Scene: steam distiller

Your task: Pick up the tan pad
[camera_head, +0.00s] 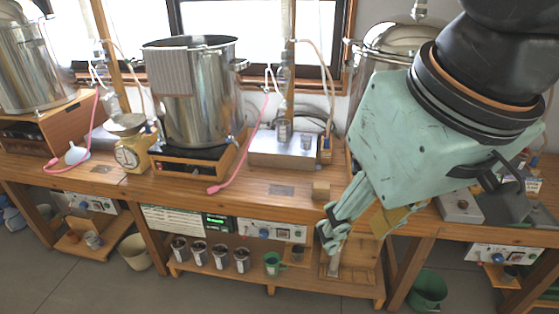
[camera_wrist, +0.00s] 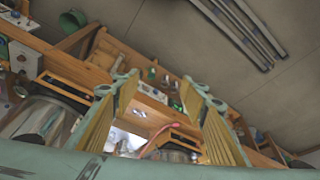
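A small tan block (camera_head: 320,190) lies on the wooden bench near its front edge, left of my gripper. It is the likeliest tan pad, but I cannot be sure. My gripper (camera_head: 362,229) hangs at the bench's front edge, right of and below the block in the picture, apart from it. In the wrist view my gripper (camera_wrist: 157,82) has its two fingers spread wide, with tan inner faces and nothing between them. I cannot make out the block in the wrist view.
A steel pot (camera_head: 198,105) with a striped grey cloth (camera_head: 168,73) over its rim stands on a burner. A yellow scale (camera_head: 131,153) is left of it, a metal box (camera_head: 283,150) right. Several cups (camera_head: 220,257) and a green mug (camera_head: 272,263) stand on the lower shelf.

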